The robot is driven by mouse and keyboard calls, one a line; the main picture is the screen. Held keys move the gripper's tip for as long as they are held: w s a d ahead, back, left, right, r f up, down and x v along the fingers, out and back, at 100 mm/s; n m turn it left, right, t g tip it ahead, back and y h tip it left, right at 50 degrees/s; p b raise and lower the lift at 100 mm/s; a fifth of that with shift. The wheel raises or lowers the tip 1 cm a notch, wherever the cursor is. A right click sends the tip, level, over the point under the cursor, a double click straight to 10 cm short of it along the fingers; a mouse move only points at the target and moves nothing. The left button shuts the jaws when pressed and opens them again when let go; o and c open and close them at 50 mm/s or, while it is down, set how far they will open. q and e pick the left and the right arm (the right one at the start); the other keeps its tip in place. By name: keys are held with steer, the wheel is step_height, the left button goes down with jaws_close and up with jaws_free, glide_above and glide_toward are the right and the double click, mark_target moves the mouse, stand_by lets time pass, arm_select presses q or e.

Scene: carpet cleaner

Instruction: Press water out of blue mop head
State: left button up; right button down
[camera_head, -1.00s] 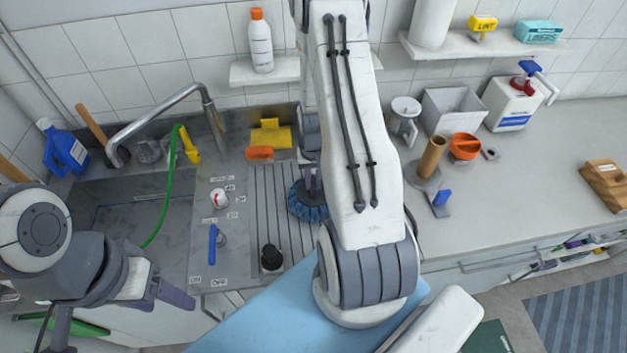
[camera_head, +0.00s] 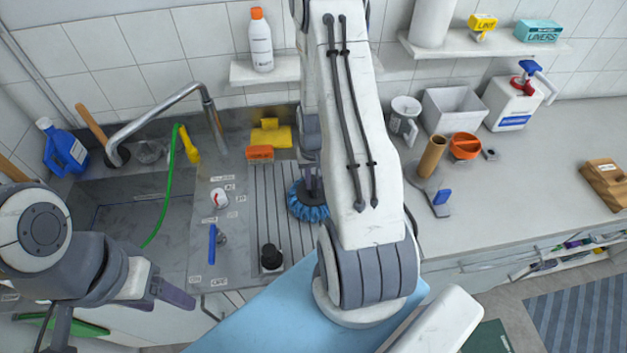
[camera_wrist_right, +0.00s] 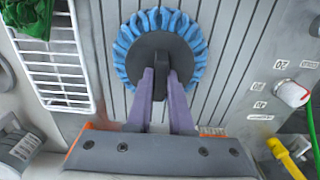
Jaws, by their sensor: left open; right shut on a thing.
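The blue mop head (camera_head: 308,203) is a round ring of blue tufts under a dark grey hub, resting on the ribbed drainboard (camera_head: 268,205). In the right wrist view the mop head (camera_wrist_right: 160,22) shows from above, and my right gripper (camera_wrist_right: 160,85) has its purple fingers shut on the hub. In the head view my right arm hides most of that gripper and part of the mop head. My left gripper (camera_head: 172,297) is open and empty at the lower left, in front of the counter, well away from the mop head.
The sink (camera_head: 125,215) with its faucet (camera_head: 165,115) and green hose (camera_head: 165,200) is left of the drainboard. A black knob (camera_head: 271,257) and blue lever (camera_head: 212,244) stand at the front.

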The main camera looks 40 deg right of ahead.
stand_by(0.5)
steer(key=shift+r+p, duration=2.05)
steer(key=shift+r, duration=0.5)
